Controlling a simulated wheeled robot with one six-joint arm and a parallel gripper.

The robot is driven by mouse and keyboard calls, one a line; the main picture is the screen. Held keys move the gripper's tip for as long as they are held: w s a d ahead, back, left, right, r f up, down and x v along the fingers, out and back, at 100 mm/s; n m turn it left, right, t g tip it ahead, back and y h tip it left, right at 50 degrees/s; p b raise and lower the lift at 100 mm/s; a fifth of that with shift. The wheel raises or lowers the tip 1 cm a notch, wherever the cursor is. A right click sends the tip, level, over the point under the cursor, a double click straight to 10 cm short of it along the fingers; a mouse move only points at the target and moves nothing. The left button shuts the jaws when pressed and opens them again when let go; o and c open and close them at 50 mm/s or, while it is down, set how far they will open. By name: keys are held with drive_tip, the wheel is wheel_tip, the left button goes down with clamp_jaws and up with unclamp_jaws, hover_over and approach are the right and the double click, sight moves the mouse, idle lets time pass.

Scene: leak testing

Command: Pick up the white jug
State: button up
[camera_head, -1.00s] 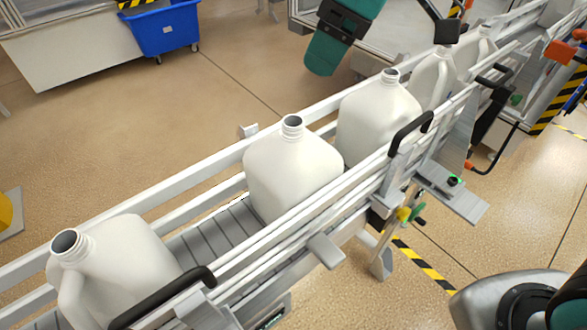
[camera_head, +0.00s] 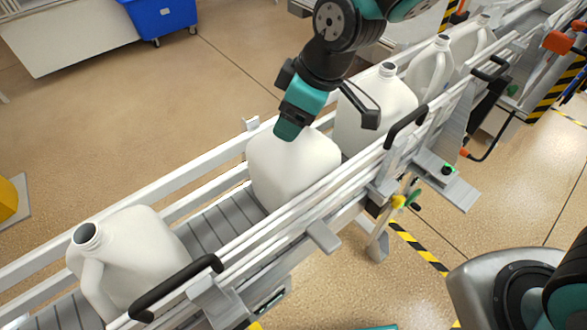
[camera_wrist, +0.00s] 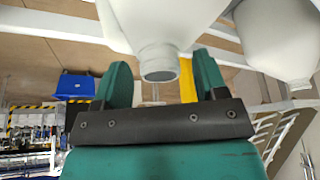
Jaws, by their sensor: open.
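A white jug (camera_head: 295,170) stands upright on the conveyor (camera_head: 215,225), in the middle of the head view. My gripper (camera_head: 289,126) is open and comes down over its top, hiding its neck there. In the wrist view, the white jug (camera_wrist: 170,22) appears upside down. Its round neck (camera_wrist: 158,63) lies between the two teal fingers (camera_wrist: 160,82), with a gap on each side. I cannot tell whether the fingers have reached the full height of the neck.
Other white jugs stand on the conveyor, one nearer at left (camera_head: 130,255) and one close behind (camera_head: 375,112), with more beyond. Guide rails (camera_head: 285,235) and black handles (camera_head: 406,124) flank the line. A blue bin (camera_head: 165,20) stands on the floor at back left.

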drive_tip(key=c, duration=0.9)
drive_tip(key=shift+r, duration=0.1)
